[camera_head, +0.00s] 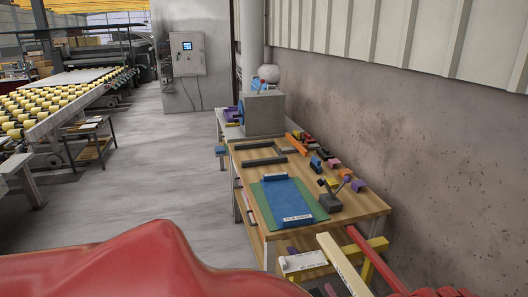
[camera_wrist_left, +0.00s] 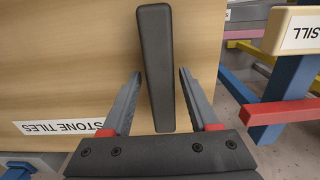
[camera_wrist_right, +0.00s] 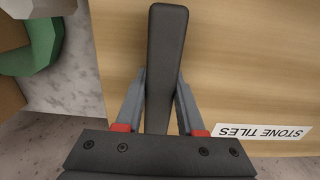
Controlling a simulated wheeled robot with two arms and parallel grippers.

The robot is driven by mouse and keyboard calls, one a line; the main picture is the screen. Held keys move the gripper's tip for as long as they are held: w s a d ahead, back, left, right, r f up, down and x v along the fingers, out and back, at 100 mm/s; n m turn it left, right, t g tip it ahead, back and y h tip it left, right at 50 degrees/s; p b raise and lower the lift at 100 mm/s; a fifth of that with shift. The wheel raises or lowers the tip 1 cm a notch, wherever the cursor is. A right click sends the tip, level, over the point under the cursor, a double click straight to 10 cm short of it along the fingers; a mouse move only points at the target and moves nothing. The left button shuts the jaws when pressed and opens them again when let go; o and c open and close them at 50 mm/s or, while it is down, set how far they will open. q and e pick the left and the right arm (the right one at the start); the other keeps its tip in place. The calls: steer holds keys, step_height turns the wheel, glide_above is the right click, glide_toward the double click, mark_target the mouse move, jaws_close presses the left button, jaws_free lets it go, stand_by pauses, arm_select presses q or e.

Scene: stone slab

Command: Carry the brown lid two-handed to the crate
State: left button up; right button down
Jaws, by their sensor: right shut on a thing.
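The lid is a light brown wooden panel (camera_wrist_left: 60,60) with a "STONE TILES" label, filling much of the left wrist view. It also fills much of the right wrist view (camera_wrist_right: 255,50). My left gripper (camera_wrist_left: 160,74) is open, with its fingers on either side of one dark bar handle (camera_wrist_left: 154,40) and gaps showing on both sides. My right gripper (camera_wrist_right: 160,75) is shut on another dark bar handle (camera_wrist_right: 166,40), its fingers against the sides. Neither gripper shows in the head view, and I cannot make out the lid or the crate there.
A large red shape (camera_head: 100,262) fills the head view's lower left. A roller conveyor (camera_head: 50,100) stands at left, with clear grey floor (camera_head: 150,175) between. A "SILL"-labelled beam (camera_wrist_left: 297,32) stands beside the lid.

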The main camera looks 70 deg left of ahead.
arm_select(q)
steer(key=shift+o, duration=0.5)
arm_select(e)
steer(key=shift+r, duration=0.1)
arm_select(q)
steer(key=shift+s, duration=0.1)
arm_select(e)
steer(key=shift+c, duration=2.2)
jaws_free()
arm_select(q)
steer(key=o, duration=0.4)
steer(key=shift+o, duration=0.2)
arm_select(e)
steer(key=o, duration=0.4)
steer(key=shift+o, duration=0.2)
arm_select(q)
steer(key=shift+r+p, duration=1.35)
steer(key=shift+r, duration=0.75)
arm_select(e)
steer(key=shift+r, duration=1.35)
arm_select(q)
steer(key=shift+r+p, duration=1.35)
steer(key=shift+r, duration=1.05)
arm_select(e)
steer(key=shift+r, duration=1.35)
